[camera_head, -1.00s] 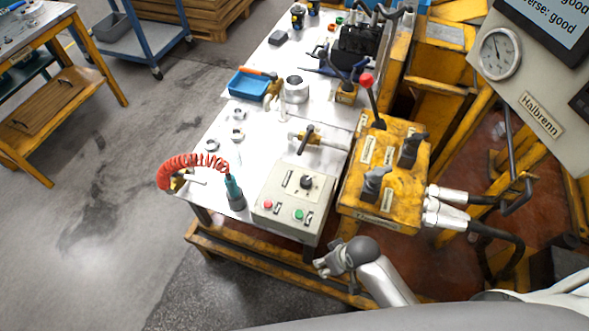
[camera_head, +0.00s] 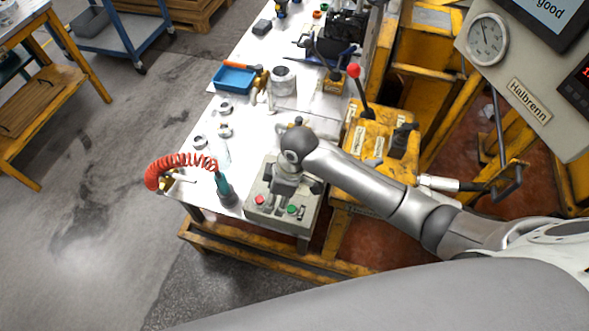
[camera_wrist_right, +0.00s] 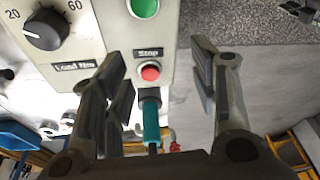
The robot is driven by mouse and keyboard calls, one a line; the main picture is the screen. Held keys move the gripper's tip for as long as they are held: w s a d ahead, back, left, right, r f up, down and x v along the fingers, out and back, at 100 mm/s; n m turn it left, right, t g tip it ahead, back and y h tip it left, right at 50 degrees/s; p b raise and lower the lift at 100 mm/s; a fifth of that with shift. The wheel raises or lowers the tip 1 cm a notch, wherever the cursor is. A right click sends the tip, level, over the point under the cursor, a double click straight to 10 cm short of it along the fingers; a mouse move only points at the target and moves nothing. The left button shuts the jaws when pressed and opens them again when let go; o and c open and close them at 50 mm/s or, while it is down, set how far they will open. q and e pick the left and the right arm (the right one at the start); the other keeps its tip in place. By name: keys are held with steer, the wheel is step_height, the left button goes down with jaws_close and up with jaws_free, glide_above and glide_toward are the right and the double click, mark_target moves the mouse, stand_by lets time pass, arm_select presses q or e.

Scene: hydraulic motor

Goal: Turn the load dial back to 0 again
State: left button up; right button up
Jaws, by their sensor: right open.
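The load dial (camera_wrist_right: 46,29) is a black round knob with a white pointer mark on the grey control box (camera_head: 256,211). In the right wrist view it is at the upper left, with 20 and 60 readable on its scale; the 0 mark is not visible. In the head view my right arm and hand hide the dial. My right gripper (camera_wrist_right: 160,88) is open and empty over the box, its fingers on either side of the red stop button (camera_wrist_right: 150,73), apart from the dial. My left gripper is not in view.
A green button (camera_wrist_right: 144,7) sits beside the stop button. A teal-handled tool (camera_head: 223,187) with a red coiled hose (camera_head: 180,160) stands left of the box. The yellow valve block (camera_head: 372,135) with a red-knobbed lever (camera_head: 356,82) is on the right.

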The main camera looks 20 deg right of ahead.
steer(key=w+d+r+n+g+h, duration=0.1)
steer(key=w+d+r+n+h, duration=0.2)
steer(key=w+d+r, duration=0.45)
steer(key=f, duration=0.4)
steer(key=f+p, duration=0.1)
steer(key=f, duration=0.7)
steer(key=shift+w+d+p, duration=0.1)
steer(key=shift+w+p, duration=0.2)
steer(key=shift+w, duration=0.1)
steer(key=c, duration=1)
